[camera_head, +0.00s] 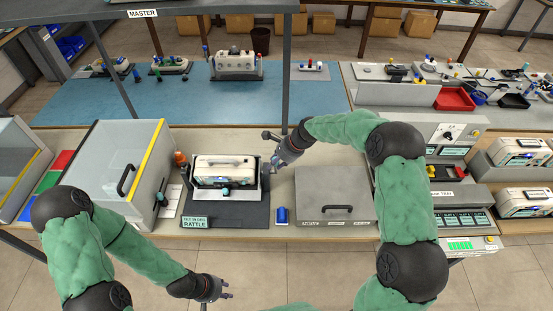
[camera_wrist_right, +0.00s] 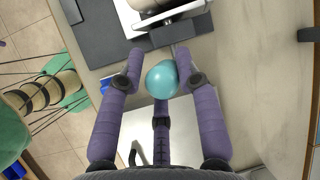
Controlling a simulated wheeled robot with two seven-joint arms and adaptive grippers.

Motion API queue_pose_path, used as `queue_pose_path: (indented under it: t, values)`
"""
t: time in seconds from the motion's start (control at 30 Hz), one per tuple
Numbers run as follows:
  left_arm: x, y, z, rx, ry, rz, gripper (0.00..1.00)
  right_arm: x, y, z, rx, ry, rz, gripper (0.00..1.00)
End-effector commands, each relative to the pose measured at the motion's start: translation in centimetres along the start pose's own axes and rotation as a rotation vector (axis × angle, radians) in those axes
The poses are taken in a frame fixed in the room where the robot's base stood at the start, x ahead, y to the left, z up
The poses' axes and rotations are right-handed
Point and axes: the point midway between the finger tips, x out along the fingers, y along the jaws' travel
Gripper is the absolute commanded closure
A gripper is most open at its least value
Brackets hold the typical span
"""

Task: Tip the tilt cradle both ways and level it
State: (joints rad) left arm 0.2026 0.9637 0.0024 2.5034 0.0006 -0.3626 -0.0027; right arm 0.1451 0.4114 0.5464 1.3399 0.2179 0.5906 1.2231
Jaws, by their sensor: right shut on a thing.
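The tilt cradle (camera_head: 263,184) stands on a dark mat (camera_head: 250,217) with a label ending in "RATTLE". A white monitor unit (camera_head: 224,166) with a top handle sits in it and looks about level. My right gripper (camera_head: 273,161) is at the cradle's right side. In the right wrist view, its purple fingers close around a teal ball knob (camera_wrist_right: 162,80) beside the cradle (camera_wrist_right: 165,18). The knob is largely hidden by the gripper in the head view. My left gripper (camera_head: 226,289) is open and empty, low in front of the bench, away from the cradle.
A clear-walled bin (camera_head: 125,155) with a yellow edge stands left of the cradle. A grey lidded box (camera_head: 335,192) and a small blue item (camera_head: 282,215) are to the right. An orange-topped bottle (camera_head: 181,160) is close on the left. The blue bench mat (camera_head: 180,105) lies behind.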

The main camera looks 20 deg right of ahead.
Motion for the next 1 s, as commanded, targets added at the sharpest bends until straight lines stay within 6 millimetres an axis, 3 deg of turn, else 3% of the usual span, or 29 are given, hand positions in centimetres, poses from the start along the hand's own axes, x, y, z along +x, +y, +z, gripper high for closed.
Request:
queue_pose_path:
  t: [0.1,0.4,1.0]
  values:
    - [-1.8,0.6,0.1,0.0,0.0,0.0,0.68,-0.6,-1.1,0.4,0.019,-0.012,0.032,1.0]
    - [-4.0,1.4,0.1,0.0,0.0,0.0,0.68,-0.5,-2.4,0.1,0.074,-0.036,0.131,1.0]
    - [-5.0,1.8,0.2,0.0,0.0,0.0,0.68,-0.3,-3.6,-0.2,0.127,-0.058,0.226,1.0]
